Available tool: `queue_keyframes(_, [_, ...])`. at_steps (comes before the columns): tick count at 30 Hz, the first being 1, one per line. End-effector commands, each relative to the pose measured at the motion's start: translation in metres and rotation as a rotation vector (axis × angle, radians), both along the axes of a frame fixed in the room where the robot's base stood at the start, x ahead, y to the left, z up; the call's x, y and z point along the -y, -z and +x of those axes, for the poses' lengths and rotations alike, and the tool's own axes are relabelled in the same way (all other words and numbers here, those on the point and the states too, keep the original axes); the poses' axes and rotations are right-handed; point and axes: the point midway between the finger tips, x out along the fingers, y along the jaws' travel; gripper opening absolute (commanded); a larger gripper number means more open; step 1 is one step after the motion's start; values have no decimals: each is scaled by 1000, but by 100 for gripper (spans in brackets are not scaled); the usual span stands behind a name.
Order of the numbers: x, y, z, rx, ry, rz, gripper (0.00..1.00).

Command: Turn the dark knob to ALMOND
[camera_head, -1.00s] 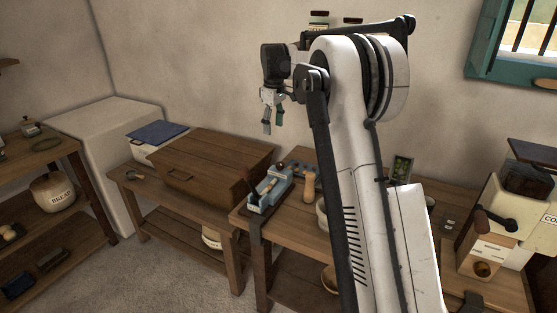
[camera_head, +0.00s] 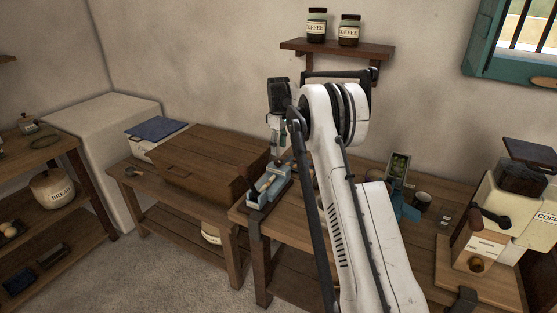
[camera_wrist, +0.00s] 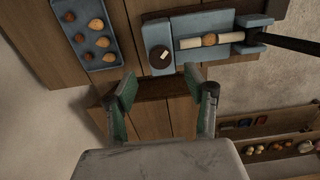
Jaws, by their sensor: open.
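The dark knob (camera_wrist: 160,57) is round, with a pale mark on its top. It sits at the left end of a blue cracker-like device (camera_wrist: 186,77); its lettering is too small to read. The device (camera_head: 268,187) also shows on the table in the head view, where I cannot make out the knob. A brown nut (camera_wrist: 209,39) lies between cream pieces on the device. My gripper (camera_wrist: 164,92) is open and empty, its two fingers spread below the knob in the wrist view, apart from it. In the head view my gripper (camera_head: 277,150) hangs above the device.
A blue tray (camera_wrist: 104,62) of several nuts lies left of the device. A dark lever (camera_wrist: 292,43) reaches out at its right. A large wooden box (camera_head: 215,165) stands left of the device, and a coffee grinder (camera_head: 490,225) at the far right.

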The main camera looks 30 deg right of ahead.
Motion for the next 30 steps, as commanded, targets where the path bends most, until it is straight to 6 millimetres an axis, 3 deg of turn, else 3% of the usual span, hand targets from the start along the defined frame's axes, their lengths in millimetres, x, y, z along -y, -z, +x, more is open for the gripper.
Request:
queue_keyframes(3, [0,22,0,0,0,0,49])
queue_keyframes(10, [0,52,0,0,0,0,49])
queue_keyframes(23, [0,63,0,0,0,0,49])
queue_keyframes(30, [0,63,0,0,0,0,21])
